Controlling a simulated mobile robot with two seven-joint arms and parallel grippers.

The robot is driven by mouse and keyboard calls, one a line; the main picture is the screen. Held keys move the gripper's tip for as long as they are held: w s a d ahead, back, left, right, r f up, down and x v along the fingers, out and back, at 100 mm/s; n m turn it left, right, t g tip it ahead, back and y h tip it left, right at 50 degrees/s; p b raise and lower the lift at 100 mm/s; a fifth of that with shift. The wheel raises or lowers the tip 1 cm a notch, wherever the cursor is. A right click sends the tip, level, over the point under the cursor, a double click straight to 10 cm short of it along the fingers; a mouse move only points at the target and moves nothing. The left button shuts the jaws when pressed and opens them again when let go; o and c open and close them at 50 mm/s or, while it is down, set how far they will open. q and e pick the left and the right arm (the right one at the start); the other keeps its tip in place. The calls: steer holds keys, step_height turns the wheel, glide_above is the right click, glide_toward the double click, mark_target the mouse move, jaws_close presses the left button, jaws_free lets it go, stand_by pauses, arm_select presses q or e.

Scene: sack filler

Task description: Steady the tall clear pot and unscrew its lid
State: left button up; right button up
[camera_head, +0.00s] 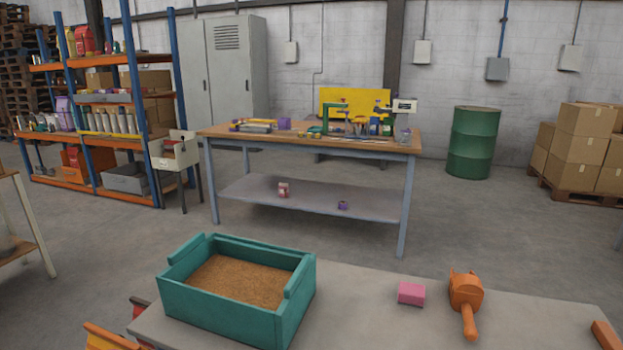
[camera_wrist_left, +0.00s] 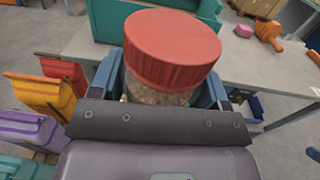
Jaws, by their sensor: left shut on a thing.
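The clear pot (camera_wrist_left: 158,96) shows in the left wrist view, with brown speckled contents behind its wall. A wide ribbed red lid (camera_wrist_left: 172,46) sits on top of it and hides most of its upper part. My left gripper (camera_wrist_left: 162,90) is shut on the pot, with a blue finger on each side just below the lid. The lower pot is hidden behind the dark gripper body. The head view shows neither the pot nor my grippers. My right gripper is in neither view.
A grey table (camera_head: 380,305) carries a teal box (camera_head: 225,318) of brown grains, a pink block (camera_head: 411,293) and an orange scoop (camera_head: 466,296). Red, orange and purple bins (camera_wrist_left: 40,97) stand left of the pot in the wrist view. A workbench (camera_head: 300,138) stands farther back.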

arm_select(q)
steer(key=shift+s+a+f+y, duration=0.3)
steer(key=shift+s+a+f, duration=0.1)
steer(key=shift+s, duration=0.05)
steer(key=d+n+y, duration=0.3)
steer(key=d+y, duration=0.1)
steer(key=d, duration=0.5)
steer(key=shift+w+d+r+t, duration=0.2)
steer(key=shift+w+d+t, duration=0.1)
steer(key=shift+d, duration=0.05)
